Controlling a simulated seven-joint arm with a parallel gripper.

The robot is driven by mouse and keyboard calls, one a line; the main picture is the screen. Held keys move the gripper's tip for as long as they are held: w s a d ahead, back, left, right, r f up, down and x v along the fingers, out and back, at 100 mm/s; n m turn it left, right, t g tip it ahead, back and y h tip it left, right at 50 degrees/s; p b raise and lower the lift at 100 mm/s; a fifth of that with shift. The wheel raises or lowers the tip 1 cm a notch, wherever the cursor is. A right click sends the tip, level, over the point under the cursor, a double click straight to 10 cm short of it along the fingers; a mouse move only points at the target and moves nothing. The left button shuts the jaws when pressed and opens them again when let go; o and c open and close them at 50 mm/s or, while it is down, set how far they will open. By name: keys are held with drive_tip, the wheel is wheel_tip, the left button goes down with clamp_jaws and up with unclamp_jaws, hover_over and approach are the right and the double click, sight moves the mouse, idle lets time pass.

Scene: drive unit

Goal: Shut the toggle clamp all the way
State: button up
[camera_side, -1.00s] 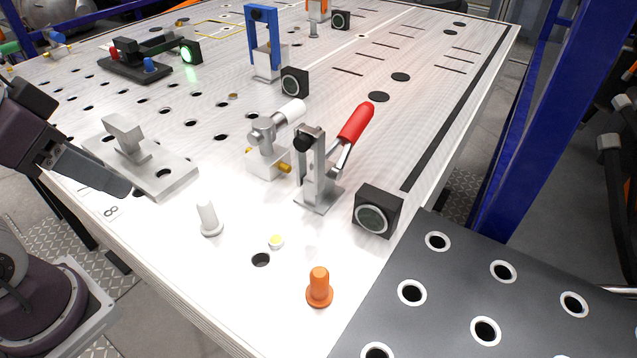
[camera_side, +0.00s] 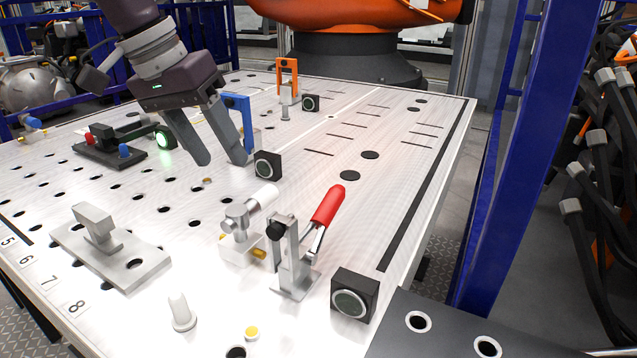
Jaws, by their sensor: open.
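The toggle clamp (camera_side: 290,262) stands near the front right of the work table, with a grey metal upright and base. Its red handle (camera_side: 327,206) slants up and to the right, away from the upright. A black tip (camera_side: 276,231) shows at the upright's left side. My gripper (camera_side: 222,162) is at the upper left, pointing down with its two fingers apart and nothing between them. It is well apart from the clamp, farther back and to the left, near a blue frame.
A white-handled metal fitting (camera_side: 242,228) stands close left of the clamp. A black box with a round face (camera_side: 354,296) stands to its right. The blue frame (camera_side: 240,108) and another black box (camera_side: 268,165) are near my gripper. The table right of the red handle is clear.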

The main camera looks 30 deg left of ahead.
drive_tip(key=w+d+f, duration=0.2)
drive_tip(key=w+d, duration=0.2)
drive_tip(key=w, duration=0.2)
drive_tip(key=m+y, duration=0.1)
drive_tip(key=y, duration=0.1)
hover_over(330, 198)
drive_tip(key=s, duration=0.2)
drive_tip(key=f, duration=0.4)
drive_tip(key=shift+s+a, duration=0.15)
drive_tip(key=shift+s, duration=0.05)
drive_tip(key=x, duration=0.9)
